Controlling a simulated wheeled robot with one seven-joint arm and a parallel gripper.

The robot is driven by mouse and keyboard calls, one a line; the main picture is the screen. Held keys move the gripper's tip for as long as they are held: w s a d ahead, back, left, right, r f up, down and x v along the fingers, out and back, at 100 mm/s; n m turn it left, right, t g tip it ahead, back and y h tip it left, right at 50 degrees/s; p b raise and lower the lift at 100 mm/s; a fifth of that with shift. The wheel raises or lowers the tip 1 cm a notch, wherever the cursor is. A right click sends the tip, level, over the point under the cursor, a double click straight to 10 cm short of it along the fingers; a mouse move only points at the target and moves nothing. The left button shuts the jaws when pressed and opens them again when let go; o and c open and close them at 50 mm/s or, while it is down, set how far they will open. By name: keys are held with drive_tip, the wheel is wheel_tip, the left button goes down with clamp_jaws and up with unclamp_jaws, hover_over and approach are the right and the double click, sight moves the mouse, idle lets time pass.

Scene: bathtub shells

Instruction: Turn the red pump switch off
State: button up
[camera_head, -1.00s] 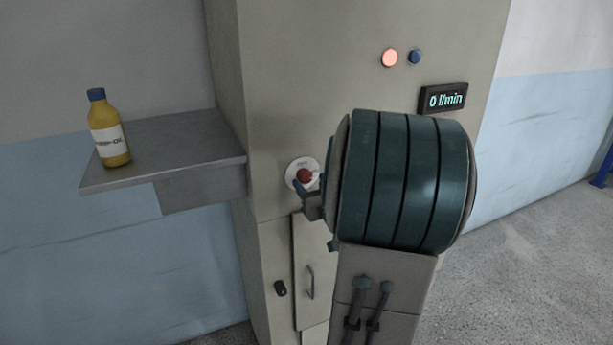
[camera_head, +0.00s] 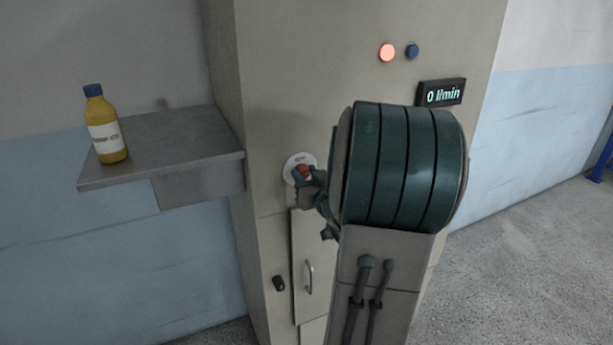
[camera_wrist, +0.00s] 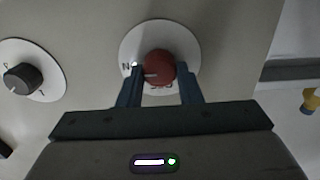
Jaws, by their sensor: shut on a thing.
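The red pump switch (camera_wrist: 159,69) is a round red knob with a pale pointer line on a white dial plate (camera_wrist: 187,42). Part of the dial lettering is hidden by the fingers.
A black knob (camera_wrist: 24,78) on another white dial is at left in the wrist view. The cabinet (camera_head: 290,80) bears a lit red lamp (camera_head: 387,52), a blue button (camera_head: 412,51) and a display (camera_head: 441,93) reading 0 l/min. A yellow bottle (camera_head: 106,128) stands on a grey shelf (camera_head: 180,150).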

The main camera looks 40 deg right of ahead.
drive_tip(key=shift+f, duration=0.1)
drive_tip(key=n+b, duration=0.2)
drive_tip(key=b, duration=0.1)
drive_tip(key=n+b, duration=0.1)
drive_tip(key=b, duration=0.2)
drive_tip(key=shift+a+f+n, duration=0.1)
drive_tip(key=shift+f+n, duration=0.1)
drive_tip(key=shift+n, duration=0.2)
drive_tip(key=n+b, duration=0.4)
drive_tip(key=b, duration=0.2)
drive_tip(key=n+b, duration=0.9)
drive_tip(key=shift+r+n+b, duration=0.1)
drive_tip(key=shift+n+b, duration=0.2)
drive_tip(key=shift+n, duration=0.1)
drive_tip(key=o, duration=1)
